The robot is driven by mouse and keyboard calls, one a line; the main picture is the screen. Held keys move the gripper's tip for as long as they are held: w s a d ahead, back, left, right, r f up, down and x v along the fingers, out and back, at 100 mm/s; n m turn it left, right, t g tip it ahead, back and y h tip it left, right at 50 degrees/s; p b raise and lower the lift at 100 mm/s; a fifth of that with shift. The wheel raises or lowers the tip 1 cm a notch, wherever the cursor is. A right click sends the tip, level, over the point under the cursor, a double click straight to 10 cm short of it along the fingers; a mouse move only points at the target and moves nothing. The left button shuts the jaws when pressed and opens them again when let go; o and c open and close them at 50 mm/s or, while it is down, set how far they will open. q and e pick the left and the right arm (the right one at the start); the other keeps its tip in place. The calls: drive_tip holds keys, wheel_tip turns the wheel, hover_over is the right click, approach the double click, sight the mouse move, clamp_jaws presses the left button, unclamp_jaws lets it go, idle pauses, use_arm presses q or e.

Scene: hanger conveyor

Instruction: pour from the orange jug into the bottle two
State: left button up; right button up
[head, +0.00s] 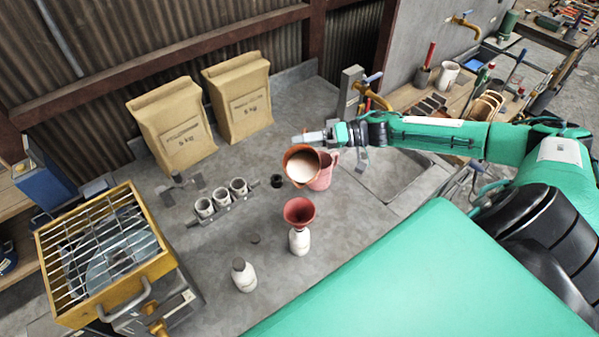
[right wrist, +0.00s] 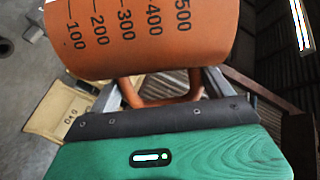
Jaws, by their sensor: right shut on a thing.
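The orange jug (head: 301,180) is in my right gripper (head: 322,137), in the air above the bench, up and behind the red funnel (head: 299,210). Its open mouth faces the camera and shows pale contents; no stream is visible. In the right wrist view the jug (right wrist: 150,35) shows black marks from 100 to 500, and my right gripper (right wrist: 160,95) is shut on its handle. The funnel sits in the neck of a white bottle (head: 299,243). A second white bottle (head: 244,277) with a grey cap stands to its left. I cannot read which is bottle two. My left gripper is not in view.
A pinkish jug (head: 325,173) stands right behind the orange jug. A rack with grey cups (head: 222,204), paper sacks (head: 172,128) and a yellow-framed grate (head: 165,262) are left. A sink (head: 395,185) is right. Bench around the bottles is mostly clear.

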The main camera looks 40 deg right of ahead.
drive_tip(key=shift+s+r+n+h, duration=0.1)
drive_tip(key=shift+r+n+h, duration=0.25)
drive_tip(key=shift+n, duration=0.45)
idle(0.4)
drive_tip(key=shift+s+a+r+n+h, duration=0.15)
drive_tip(key=shift+s+a+n+h, duration=0.2)
drive_tip(key=shift+n, duration=0.65)
idle(0.8)
drive_tip(key=shift+s+a+n+t, duration=0.4)
drive_tip(key=shift+s+a+n, duration=0.1)
drive_tip(key=shift+n, duration=0.4)
idle(1.2)
drive_tip(key=shift+s+a+f+n+t+h, duration=0.3)
drive_tip(key=shift+s+a+f+n+h, duration=0.15)
drive_tip(key=shift+n, duration=0.25)
idle(1.0)
drive_tip(key=shift+d, duration=0.1)
drive_tip(key=shift+w+d+r+m+y, duration=0.25)
drive_tip(key=shift+w+d+m, duration=0.25)
drive_tip(key=shift+m, duration=0.3)
drive_tip(key=shift+w+d+r+m+g+y, duration=0.15)
drive_tip(key=shift+w+d+m+g+y, duration=0.35)
drive_tip(key=shift+m, duration=0.7)
drive_tip(key=shift+w, duration=0.1)
